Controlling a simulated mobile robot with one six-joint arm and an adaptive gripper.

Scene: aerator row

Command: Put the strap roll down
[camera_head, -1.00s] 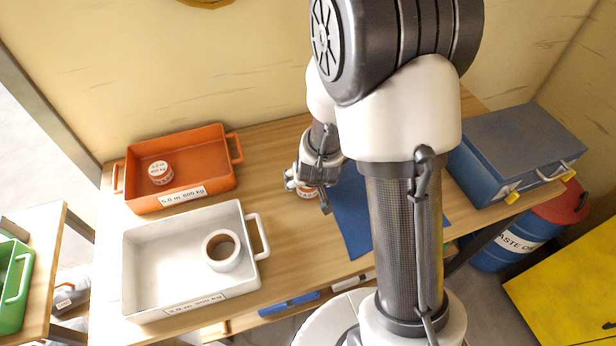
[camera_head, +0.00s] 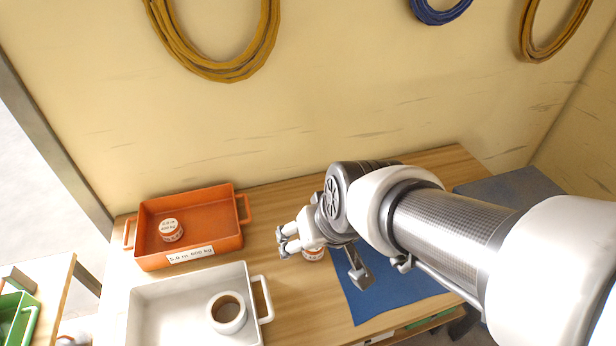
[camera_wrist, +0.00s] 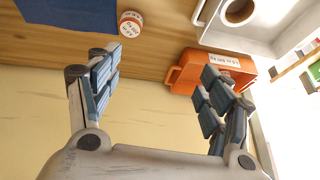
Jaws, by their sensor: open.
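A small white strap roll with an orange band (camera_head: 313,254) stands on the wooden bench at the left edge of the blue mat (camera_head: 375,293). It also shows in the wrist view (camera_wrist: 130,24), clear of the fingers. My gripper (camera_head: 284,242) is open and empty, just left of and above this roll, and partly hides it in the head view. A similar roll (camera_head: 170,230) lies in the orange tray (camera_head: 215,240).
The bench (camera_head: 285,300) is bare between the trays and the mat. A wall with hanging coiled straps (camera_head: 215,70) rises behind it. A blue-grey case (camera_head: 510,190) stands at the right, partly behind my arm. A green tray (camera_head: 15,318) is at the far left.

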